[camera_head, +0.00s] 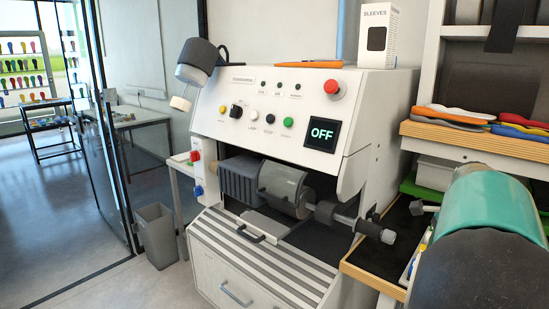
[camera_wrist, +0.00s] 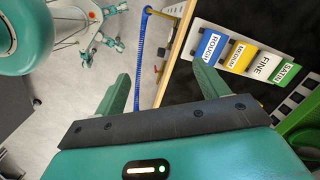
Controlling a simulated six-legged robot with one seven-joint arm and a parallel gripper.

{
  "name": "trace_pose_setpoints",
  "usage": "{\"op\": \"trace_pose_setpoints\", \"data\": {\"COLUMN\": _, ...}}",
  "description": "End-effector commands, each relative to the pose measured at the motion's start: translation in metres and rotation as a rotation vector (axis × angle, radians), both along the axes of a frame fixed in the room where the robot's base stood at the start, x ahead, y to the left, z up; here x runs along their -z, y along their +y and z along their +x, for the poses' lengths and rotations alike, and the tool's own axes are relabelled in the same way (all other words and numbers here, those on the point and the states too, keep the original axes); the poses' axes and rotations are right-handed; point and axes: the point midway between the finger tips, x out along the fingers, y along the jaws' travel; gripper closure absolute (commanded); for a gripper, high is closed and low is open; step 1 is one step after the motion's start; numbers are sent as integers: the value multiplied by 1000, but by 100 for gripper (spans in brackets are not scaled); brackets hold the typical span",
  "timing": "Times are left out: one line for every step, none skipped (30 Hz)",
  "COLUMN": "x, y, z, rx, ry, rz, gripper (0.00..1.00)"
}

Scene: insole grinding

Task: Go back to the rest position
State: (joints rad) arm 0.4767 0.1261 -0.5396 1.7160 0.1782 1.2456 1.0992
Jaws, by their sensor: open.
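My gripper (camera_wrist: 162,82) shows in the wrist view with its two green fingers spread wide apart and nothing between them. It points past the edge of a dark work surface (camera_wrist: 165,95), with grey floor beyond. My teal and black arm fills the lower right of the head view, and the gripper's fingers cannot be made out there. The grinding machine (camera_head: 262,110) stands in the middle of the head view, with its display (camera_head: 322,134) reading OFF. My arm is to the right of the machine, beside the shelving.
Blocks labelled ROUGH (camera_wrist: 211,46), MEDIUM, FINE and SATIN sit in a row on the dark surface. A blue coiled cord (camera_wrist: 142,50) hangs by its edge. Coloured insoles (camera_head: 450,114) lie on the right shelf. A grey bin (camera_head: 156,237) stands left of the machine; floor there is clear.

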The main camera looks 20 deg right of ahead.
Motion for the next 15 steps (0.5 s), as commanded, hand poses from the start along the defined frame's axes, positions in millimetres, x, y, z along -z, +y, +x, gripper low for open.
{"op": "trace_pose_setpoints", "data": {"x": -3, "y": 19, "z": 8, "rx": -82, "ry": -19, "rz": -7, "gripper": 27}}
{"op": "trace_pose_setpoints", "data": {"x": -4, "y": 31, "z": 12, "rx": -137, "ry": -29, "rz": -13, "gripper": 27}}
{"op": "trace_pose_setpoints", "data": {"x": -6, "y": 49, "z": 18, "rx": -219, "ry": -45, "rz": -25, "gripper": 27}}
{"op": "trace_pose_setpoints", "data": {"x": -8, "y": 64, "z": 23, "rx": -288, "ry": -56, "rz": -35, "gripper": 27}}
{"op": "trace_pose_setpoints", "data": {"x": -10, "y": 79, "z": 27, "rx": -362, "ry": -71, "rz": -48, "gripper": 27}}
{"op": "trace_pose_setpoints", "data": {"x": -12, "y": 102, "z": 31, "rx": -464, "ry": -88, "rz": -66, "gripper": 27}}
{"op": "trace_pose_setpoints", "data": {"x": -13, "y": 120, "z": 34, "rx": -546, "ry": -101, "rz": -83, "gripper": 27}}
{"op": "trace_pose_setpoints", "data": {"x": -14, "y": 137, "z": 36, "rx": -624, "ry": -113, "rz": -100, "gripper": 27}}
{"op": "trace_pose_setpoints", "data": {"x": -15, "y": 159, "z": 38, "rx": -731, "ry": -127, "rz": -125, "gripper": 27}}
{"op": "trace_pose_setpoints", "data": {"x": -16, "y": 176, "z": 39, "rx": -811, "ry": -139, "rz": -145, "gripper": 27}}
{"op": "trace_pose_setpoints", "data": {"x": -16, "y": 193, "z": 38, "rx": -891, "ry": -149, "rz": -165, "gripper": 27}}
{"op": "trace_pose_setpoints", "data": {"x": -16, "y": 215, "z": 37, "rx": -996, "ry": -162, "rz": -198, "gripper": 27}}
{"op": "trace_pose_setpoints", "data": {"x": -16, "y": 231, "z": 35, "rx": -1076, "ry": -170, "rz": -221, "gripper": 27}}
{"op": "trace_pose_setpoints", "data": {"x": -15, "y": 247, "z": 33, "rx": -1156, "ry": -179, "rz": -247, "gripper": 27}}
{"op": "trace_pose_setpoints", "data": {"x": -14, "y": 268, "z": 29, "rx": -1261, "ry": -188, "rz": -283, "gripper": 27}}
